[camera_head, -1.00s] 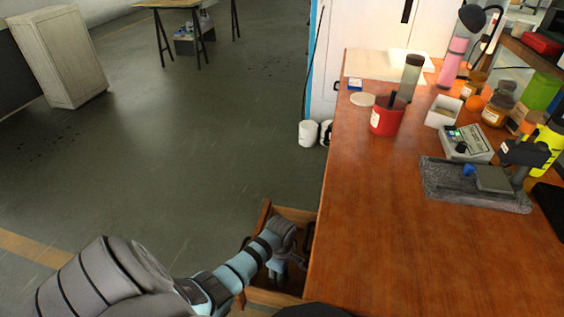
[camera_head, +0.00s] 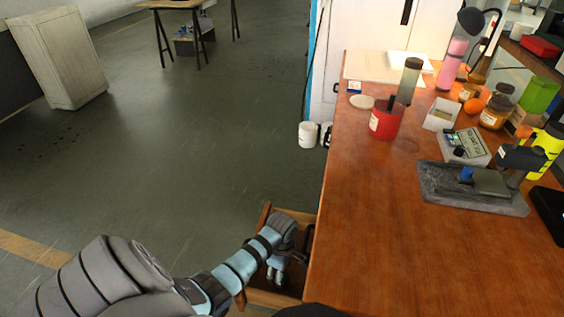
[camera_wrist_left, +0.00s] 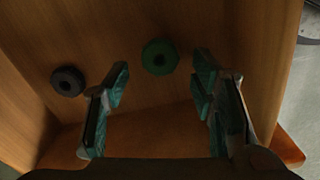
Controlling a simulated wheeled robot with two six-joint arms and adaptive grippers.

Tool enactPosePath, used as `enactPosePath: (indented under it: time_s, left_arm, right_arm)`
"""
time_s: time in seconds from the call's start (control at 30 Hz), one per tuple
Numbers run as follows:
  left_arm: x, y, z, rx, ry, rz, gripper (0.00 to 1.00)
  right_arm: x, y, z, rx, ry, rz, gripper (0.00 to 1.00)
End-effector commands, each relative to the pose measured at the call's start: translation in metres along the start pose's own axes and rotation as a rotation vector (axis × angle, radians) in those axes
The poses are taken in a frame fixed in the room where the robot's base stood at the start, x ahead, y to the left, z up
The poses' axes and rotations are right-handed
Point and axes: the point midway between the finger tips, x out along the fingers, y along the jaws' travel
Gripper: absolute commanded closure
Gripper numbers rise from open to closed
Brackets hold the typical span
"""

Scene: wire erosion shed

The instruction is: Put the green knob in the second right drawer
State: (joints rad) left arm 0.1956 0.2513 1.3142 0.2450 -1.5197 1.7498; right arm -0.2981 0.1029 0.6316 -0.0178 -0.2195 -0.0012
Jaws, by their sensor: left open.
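The green knob (camera_wrist_left: 159,57) lies on the wooden floor of the open drawer (camera_head: 262,297) in the left wrist view. My left gripper (camera_wrist_left: 158,100) is open inside the drawer, its teal-padded fingers spread wide. The knob shows beyond the gap between the fingertips, nearer the right finger, and neither finger appears to hold it. In the head view my left gripper (camera_head: 277,274) reaches down into the drawer, and the knob cannot be seen there. My right gripper is not in view.
A dark round knob (camera_wrist_left: 68,81) lies in the drawer left of the green one. The wooden workbench (camera_head: 400,240) stands beside the drawer. It carries a red pot (camera_head: 385,122), a grey stone stand (camera_head: 470,203) and several jars.

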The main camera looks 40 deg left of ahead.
Motion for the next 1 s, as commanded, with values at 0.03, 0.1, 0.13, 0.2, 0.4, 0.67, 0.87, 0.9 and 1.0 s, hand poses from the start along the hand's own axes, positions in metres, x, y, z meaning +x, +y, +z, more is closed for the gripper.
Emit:
enactPosePath:
  time_s: [0.03,0.1,0.13,0.2,0.4,0.67,0.87,0.9,1.0]
  left_arm:
    - [-0.024,0.001,0.000,0.000,0.000,0.003,0.49]
    - [-0.045,0.001,0.000,0.000,0.001,0.003,0.49]
    - [-0.053,0.001,0.000,-0.001,0.000,0.003,0.49]
    - [-0.070,0.000,0.000,0.000,-0.001,0.002,0.49]
    - [-0.092,0.000,0.000,-0.001,0.000,0.000,0.49]
    - [-0.090,0.000,0.000,-0.001,-0.001,0.000,0.49]
    - [-0.090,0.000,0.000,-0.001,-0.001,0.000,0.49]
    - [-0.090,0.000,0.000,-0.001,-0.001,0.000,0.49]
    - [-0.090,-0.004,0.002,0.045,0.001,0.007,0.49]
  right_arm:
    - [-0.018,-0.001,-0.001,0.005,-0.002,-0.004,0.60]
    - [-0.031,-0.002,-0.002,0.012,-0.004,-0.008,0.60]
    - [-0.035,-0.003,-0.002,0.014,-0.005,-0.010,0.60]
    - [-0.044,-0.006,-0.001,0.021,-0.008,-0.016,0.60]
    - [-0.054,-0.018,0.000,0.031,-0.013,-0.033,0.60]
    - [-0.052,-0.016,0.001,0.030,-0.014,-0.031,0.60]
    - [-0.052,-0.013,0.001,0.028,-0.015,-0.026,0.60]
    - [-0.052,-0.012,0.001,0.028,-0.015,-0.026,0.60]
    - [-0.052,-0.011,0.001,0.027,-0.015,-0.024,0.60]
